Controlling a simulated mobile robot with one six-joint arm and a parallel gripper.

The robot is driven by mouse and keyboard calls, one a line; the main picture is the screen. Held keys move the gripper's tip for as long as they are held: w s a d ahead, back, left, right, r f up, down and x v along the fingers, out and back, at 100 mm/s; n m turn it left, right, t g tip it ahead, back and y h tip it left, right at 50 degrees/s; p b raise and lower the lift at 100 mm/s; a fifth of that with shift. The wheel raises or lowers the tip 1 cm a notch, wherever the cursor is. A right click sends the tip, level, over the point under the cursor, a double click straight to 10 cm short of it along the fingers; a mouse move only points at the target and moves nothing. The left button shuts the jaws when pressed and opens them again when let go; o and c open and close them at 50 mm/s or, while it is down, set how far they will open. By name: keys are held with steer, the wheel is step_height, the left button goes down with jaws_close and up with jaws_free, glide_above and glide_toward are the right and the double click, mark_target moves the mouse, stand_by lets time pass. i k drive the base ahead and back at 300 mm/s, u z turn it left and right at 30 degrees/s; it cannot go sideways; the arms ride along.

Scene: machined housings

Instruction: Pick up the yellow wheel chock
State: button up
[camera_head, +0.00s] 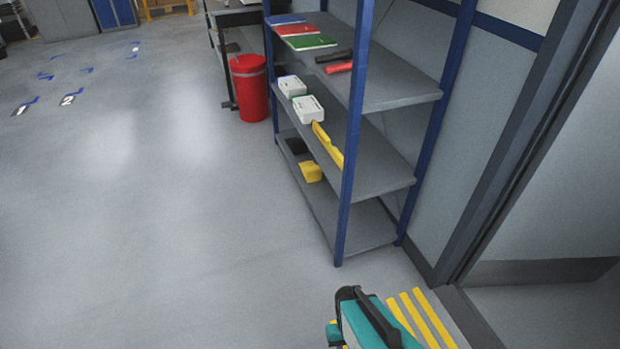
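The yellow wheel chock (311,171) is a small, blocky yellow piece on the lowest shelf of the blue-posted rack. It lies near the shelf's front edge, with a similar dark block (296,146) just behind it. Nothing is in contact with the chock from the front. My gripper cannot be made out in this view.
The grey rack shelf (388,92) holds flat coloured items and black and red tools. The middle shelf has white boxes (309,108) and a long yellow item (327,145). A red bin (250,88) stands beyond. A teal, black-handled object (372,325) is at the bottom.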

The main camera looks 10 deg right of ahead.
mark_target(312, 172)
steer(key=u, duration=0.05)
steer(key=k, duration=0.15)
steer(key=u, duration=0.7)
steer(key=i, duration=1.1)
steer(key=u, duration=0.45)
steer(key=i, duration=1.6)
steer(key=z, duration=0.95)
steer(key=i, duration=0.5)
steer(key=z, duration=0.3)
